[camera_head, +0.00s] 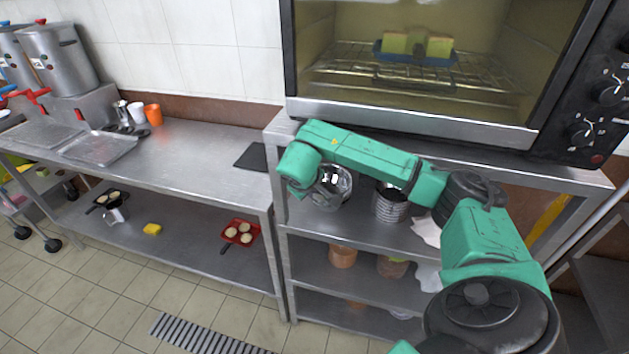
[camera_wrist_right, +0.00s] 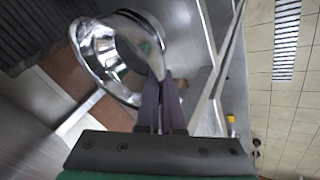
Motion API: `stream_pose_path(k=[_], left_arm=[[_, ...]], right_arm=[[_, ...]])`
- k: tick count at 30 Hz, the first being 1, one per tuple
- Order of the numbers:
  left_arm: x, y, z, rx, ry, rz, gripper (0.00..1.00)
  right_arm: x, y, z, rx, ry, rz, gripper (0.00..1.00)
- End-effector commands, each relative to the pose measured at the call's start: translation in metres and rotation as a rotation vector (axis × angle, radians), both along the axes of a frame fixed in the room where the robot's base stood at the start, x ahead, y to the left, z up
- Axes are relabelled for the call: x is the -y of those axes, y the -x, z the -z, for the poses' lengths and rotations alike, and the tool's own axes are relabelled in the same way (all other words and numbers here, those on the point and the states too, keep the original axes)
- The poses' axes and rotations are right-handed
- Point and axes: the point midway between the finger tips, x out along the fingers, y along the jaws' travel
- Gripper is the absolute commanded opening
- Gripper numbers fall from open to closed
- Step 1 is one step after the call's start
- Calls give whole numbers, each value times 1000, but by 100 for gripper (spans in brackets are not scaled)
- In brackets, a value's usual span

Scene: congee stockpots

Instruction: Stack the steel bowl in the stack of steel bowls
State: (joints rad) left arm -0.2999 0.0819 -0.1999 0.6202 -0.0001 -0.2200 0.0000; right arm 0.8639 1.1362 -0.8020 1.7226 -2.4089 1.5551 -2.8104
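A shiny steel bowl (camera_head: 333,186) shows below the forearm of my right arm in the head view, above the rack's upper shelf. In the right wrist view the bowl (camera_wrist_right: 112,58) is tilted, with its rim between the two dark fingers of my right gripper (camera_wrist_right: 168,82), which are close together on it. The head view hides these fingers behind the arm. The stack of steel bowls (camera_head: 391,203) stands on the upper shelf, to the right of the held bowl and apart from it. My left gripper is not in view.
An oven (camera_head: 420,118) sits on the rack top, above the shelf. White crumpled cloths (camera_head: 427,230) lie right of the stack. Orange containers (camera_head: 343,256) stand on the shelf below. A steel counter (camera_head: 190,150) with cups and trays is at the left.

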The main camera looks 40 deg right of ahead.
Motion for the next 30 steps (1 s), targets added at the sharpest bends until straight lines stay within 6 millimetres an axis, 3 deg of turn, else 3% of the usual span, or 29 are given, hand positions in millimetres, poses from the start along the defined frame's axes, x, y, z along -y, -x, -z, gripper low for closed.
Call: stream_pose_path(k=[5,7,28,30], left_arm=[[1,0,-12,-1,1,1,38],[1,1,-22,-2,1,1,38],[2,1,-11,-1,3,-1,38],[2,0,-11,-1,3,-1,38]], right_arm=[[29,-23,-2,0,-1,6,0],[27,-21,2,-4,1,0,0],[26,-22,18,1,0,2,0],[26,-22,18,1,0,2,27]])
